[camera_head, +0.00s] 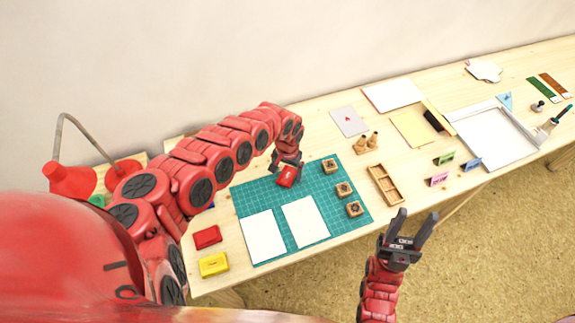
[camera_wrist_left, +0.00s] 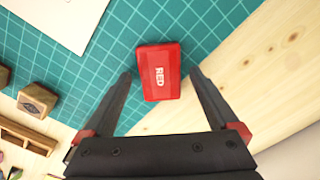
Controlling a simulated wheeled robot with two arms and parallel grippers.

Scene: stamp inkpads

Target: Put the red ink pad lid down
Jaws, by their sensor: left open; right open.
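A red lid marked RED (camera_wrist_left: 158,72) lies on the green cutting mat, near the mat's back edge. It also shows in the head view (camera_head: 287,176), just below my left gripper (camera_head: 288,161). Another red block (camera_head: 207,237), which may be the ink pad, sits on the table left of the mat. My right gripper (camera_head: 417,216) is open and empty, in front of the table edge.
The green mat (camera_head: 345,217) also bears white sheets (camera_head: 305,222) and several wooden stamps (camera_head: 344,189). A yellow block (camera_head: 214,264) lies at the front left. A wooden tray (camera_head: 385,185) stands right of the mat. Bare wood adjoins the mat's back edge.

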